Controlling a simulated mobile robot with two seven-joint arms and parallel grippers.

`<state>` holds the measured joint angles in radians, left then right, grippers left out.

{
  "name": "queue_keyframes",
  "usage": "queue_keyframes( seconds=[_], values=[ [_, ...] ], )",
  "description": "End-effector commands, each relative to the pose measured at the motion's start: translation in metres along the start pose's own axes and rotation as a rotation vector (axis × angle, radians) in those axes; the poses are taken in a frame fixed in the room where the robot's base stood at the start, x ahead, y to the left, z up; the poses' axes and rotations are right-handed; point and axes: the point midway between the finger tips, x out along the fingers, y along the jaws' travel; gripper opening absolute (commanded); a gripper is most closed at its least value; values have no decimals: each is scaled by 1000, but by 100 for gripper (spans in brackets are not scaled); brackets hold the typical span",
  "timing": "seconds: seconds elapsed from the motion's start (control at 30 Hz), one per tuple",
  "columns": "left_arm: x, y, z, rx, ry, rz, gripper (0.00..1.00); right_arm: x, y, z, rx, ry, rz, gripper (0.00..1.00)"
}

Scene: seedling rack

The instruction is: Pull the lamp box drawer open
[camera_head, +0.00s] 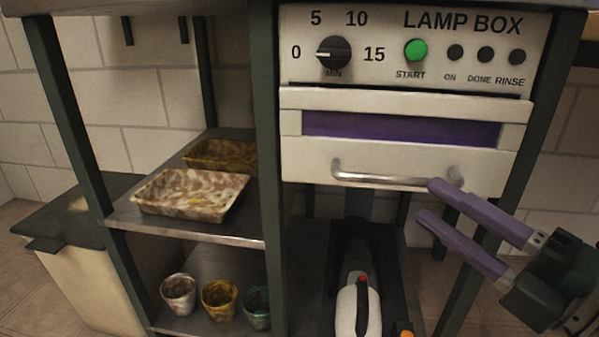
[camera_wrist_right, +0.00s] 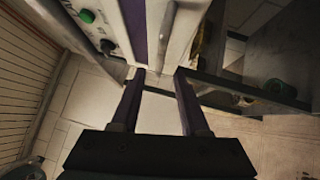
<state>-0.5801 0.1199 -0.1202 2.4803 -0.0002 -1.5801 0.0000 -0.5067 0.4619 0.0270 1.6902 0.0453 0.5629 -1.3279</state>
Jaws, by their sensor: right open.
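The lamp box (camera_head: 380,65) is a white unit with a dial and a green start button. Its drawer (camera_head: 310,155) has a white front below a purple strip and looks shut. A metal bar handle (camera_head: 385,181) runs across the drawer front; it also shows in the right wrist view (camera_wrist_right: 165,35). My right gripper (camera_head: 431,199) is open and empty, its purple fingers at the right end of the handle. The upper fingertip overlaps the handle's end in the head view; contact cannot be told. In the right wrist view the handle lies just ahead, between the fingers (camera_wrist_right: 158,73). My left gripper is out of view.
Dark rack posts (camera_head: 268,130) flank the lamp box. A stained tray (camera_head: 190,213) sits on the left shelf, with another behind it. Several small pots (camera_head: 220,300) stand below.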

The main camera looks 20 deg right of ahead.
Motion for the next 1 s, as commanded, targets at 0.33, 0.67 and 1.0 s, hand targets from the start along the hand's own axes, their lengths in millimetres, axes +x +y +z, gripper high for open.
queue_keyframes(
  seconds=[0.33, 0.67, 1.0],
  values=[
    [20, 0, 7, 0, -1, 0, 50, 58, -2, 0, 0, 1, 1, 45],
    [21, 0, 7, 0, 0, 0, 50, 66, 0, 0, 1, 0, -2, 45],
    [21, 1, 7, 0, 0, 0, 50, 66, 0, 0, 1, 0, -2, 12]
  ],
)
